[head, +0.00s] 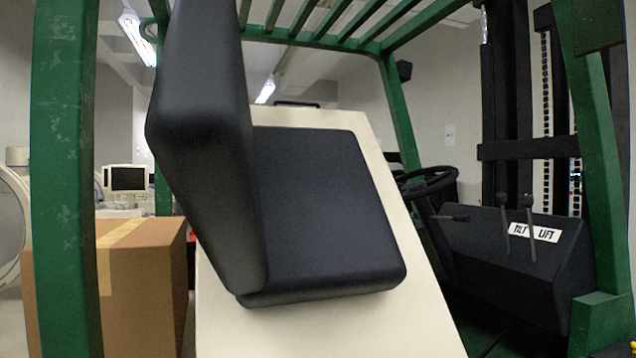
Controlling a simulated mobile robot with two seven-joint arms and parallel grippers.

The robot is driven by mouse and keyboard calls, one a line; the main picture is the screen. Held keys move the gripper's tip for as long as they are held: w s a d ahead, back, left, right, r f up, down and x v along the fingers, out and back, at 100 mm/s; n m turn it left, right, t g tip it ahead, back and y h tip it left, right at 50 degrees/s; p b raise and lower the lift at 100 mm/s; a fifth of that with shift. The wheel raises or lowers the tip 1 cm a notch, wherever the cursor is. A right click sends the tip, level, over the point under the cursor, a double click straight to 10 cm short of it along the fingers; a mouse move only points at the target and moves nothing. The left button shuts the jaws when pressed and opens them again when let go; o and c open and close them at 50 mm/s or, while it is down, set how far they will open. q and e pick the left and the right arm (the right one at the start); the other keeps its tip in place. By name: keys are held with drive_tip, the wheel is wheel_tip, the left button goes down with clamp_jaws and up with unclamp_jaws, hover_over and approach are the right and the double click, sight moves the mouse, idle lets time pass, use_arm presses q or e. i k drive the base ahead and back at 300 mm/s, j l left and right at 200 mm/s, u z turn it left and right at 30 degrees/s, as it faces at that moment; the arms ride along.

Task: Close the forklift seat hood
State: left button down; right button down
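The forklift seat hood (330,325) is a cream panel. It stands raised and tilted, filling the middle of the head view. A dark seat cushion (320,205) is fixed on it, and a dark backrest (205,130) rises at the cushion's left side. A small dark handle (297,104) shows at the hood's top edge. What lies under and behind the hood is hidden. Neither of my grippers shows in this view.
Green frame posts (65,180) stand at left and right (600,200), with green bars overhead. A steering wheel (428,182) and a lever console (510,250) are right of the hood. A cardboard box (140,290) stands left.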

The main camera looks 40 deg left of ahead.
sight(309, 244)
drive_tip(key=i+l+u, duration=0.1)
drive_tip(key=u, duration=0.35)
drive_tip(key=l+u, duration=0.15)
drive_tip(key=u, duration=0.25)
drive_tip(key=l+u, duration=0.2)
drive_tip(key=u, duration=0.25)
drive_tip(key=i, duration=0.05)
